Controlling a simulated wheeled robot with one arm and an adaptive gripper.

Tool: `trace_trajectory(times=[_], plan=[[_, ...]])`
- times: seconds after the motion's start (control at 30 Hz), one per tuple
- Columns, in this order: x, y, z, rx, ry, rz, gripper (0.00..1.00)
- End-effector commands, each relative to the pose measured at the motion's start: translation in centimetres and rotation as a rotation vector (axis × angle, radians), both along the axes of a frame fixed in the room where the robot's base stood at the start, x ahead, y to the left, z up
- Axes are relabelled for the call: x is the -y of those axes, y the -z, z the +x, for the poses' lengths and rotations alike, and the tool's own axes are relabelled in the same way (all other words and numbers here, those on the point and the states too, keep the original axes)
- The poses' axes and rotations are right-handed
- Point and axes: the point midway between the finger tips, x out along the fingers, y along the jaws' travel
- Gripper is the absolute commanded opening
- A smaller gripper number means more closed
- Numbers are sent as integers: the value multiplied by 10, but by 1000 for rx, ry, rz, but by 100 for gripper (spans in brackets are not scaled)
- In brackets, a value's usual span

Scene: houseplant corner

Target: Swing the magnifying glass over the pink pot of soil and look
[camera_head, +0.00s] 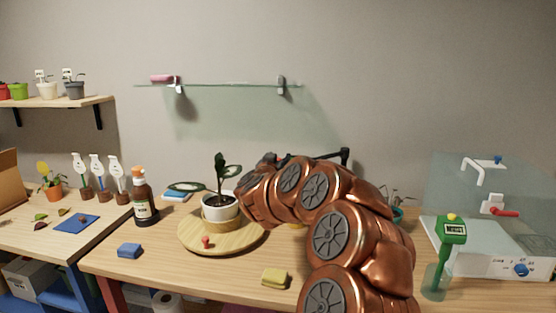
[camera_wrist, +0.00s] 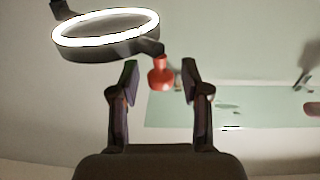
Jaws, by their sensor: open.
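The magnifying glass (camera_wrist: 105,35) shows in the wrist view as a lit white ring in a dark frame, at upper left. A red knob (camera_wrist: 160,74) sits on a short dark stem at its edge. My gripper (camera_wrist: 160,80) is open, with the knob between the fingertips in the picture; I see no contact, and cannot tell the depth. In the head view, my copper arm hides the gripper and most of the magnifier; a dark bracket (camera_head: 344,156) shows behind the arm. I cannot make out the pink pot of soil in either view.
A potted plant (camera_head: 220,207) stands on a round wooden board (camera_head: 190,235). A brown bottle (camera_head: 143,200), blue sponge (camera_head: 130,250) and yellow sponge (camera_head: 275,277) are nearby. A green moisture meter (camera_head: 452,230) stands at right. A glass shelf (camera_head: 225,85) is on the wall.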

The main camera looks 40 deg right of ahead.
Motion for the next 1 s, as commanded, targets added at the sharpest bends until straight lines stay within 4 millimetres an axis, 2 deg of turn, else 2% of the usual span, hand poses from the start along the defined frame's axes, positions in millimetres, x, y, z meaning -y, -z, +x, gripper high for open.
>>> trace_trajectory(times=[0.1,0.53,1.0], plan=[[0,0,0,0,-1,0,46],[0,0,0,-1,-1,1,1],[-1,1,0,-1,-2,1,0]])
